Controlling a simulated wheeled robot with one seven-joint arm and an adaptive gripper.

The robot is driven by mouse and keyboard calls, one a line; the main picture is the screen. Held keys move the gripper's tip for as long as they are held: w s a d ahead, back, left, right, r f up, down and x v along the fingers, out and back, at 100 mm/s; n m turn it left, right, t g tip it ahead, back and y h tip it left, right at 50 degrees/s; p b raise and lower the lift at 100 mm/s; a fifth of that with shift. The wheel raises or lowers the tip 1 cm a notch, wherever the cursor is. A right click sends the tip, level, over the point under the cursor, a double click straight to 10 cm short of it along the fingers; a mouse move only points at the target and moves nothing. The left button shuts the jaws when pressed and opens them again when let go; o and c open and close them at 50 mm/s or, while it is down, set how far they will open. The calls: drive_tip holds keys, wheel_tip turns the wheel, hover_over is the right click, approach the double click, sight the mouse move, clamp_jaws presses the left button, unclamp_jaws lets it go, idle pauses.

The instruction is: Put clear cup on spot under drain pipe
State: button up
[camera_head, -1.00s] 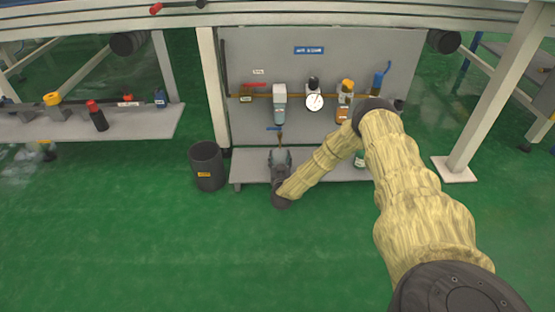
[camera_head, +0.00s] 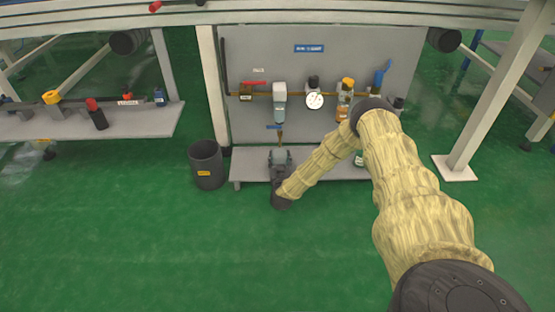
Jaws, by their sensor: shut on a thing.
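My gripper (camera_head: 281,158) is at the end of my arm, low at the front of the grey panel's shelf. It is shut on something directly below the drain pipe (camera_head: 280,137). The clear cup cannot be made out; it is hidden by or blends with the gripper. The drain pipe hangs under the clear filter bowl (camera_head: 280,112), with a small blue handle (camera_head: 274,127) beside it. The spot under the pipe is covered by my gripper.
The grey shelf (camera_head: 250,166) runs along the panel's foot. A dark bin (camera_head: 206,168) stands on the green floor to its left. A side bench (camera_head: 60,127) holds several items.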

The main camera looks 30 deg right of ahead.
drive_tip(key=shift+f, duration=0.1)
drive_tip(key=o, duration=1.2)
drive_tip(key=shift+c, duration=0.2)
drive_tip(key=shift+a, duration=0.1)
